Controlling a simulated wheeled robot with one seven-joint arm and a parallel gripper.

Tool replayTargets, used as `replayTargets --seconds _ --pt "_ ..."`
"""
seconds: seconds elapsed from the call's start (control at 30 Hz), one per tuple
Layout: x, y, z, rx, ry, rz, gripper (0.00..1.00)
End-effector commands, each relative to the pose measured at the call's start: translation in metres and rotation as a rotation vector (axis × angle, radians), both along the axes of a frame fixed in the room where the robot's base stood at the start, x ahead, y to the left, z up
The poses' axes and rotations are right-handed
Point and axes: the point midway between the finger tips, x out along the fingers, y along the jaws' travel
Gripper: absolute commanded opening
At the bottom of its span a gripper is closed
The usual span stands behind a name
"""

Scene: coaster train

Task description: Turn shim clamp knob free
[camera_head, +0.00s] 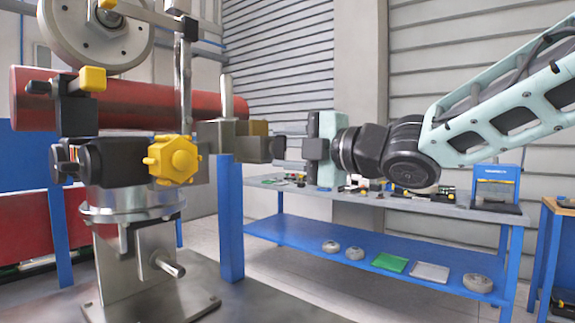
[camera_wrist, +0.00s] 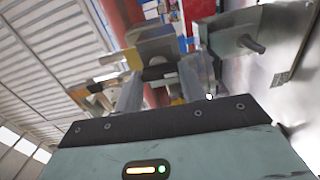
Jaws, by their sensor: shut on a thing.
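My gripper (camera_head: 284,150) reaches in from the right, level, to the right end of a grey metal bracket (camera_head: 219,136). It is shut on a small dark knob (camera_head: 260,149) there, which I take for the shim clamp knob. In the wrist view, the two grey fingers of my gripper (camera_wrist: 160,82) stand on either side of the dark knob (camera_wrist: 158,72). The fingers hide part of it, and I cannot tell how far it is turned. A yellow lobed knob (camera_head: 174,159) sits on a black clamp body (camera_head: 112,160), left of and apart from my gripper.
A red tube (camera_head: 150,103) runs behind the clamp, under a grey wheel (camera_head: 96,32). A blue post (camera_head: 230,220) stands below the bracket. A blue workbench (camera_head: 380,203) with parts on it is behind my arm. Open floor lies between stand and bench.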

Motion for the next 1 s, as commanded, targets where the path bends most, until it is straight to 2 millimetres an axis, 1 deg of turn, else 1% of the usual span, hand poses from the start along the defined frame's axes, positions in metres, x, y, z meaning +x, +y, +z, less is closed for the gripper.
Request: replayTargets --seconds 0.03,0.3,0.7,0.73,0.8,1.0 --pt "-0.0004 0.0004 -0.0025 -0.011 -0.016 0.002 0.17" --pt "-0.0003 0.0006 -0.0014 -0.044 -0.055 0.002 0.17" --pt "-0.0004 0.0008 -0.0011 -0.047 -0.057 0.002 0.17" --pt "-0.0005 0.0009 -0.0011 -0.047 -0.057 0.002 0.46" --pt "-0.0004 0.0008 -0.0011 -0.047 -0.057 0.002 0.62" --pt "-0.0002 0.0005 -0.0008 -0.046 -0.057 0.001 0.62"
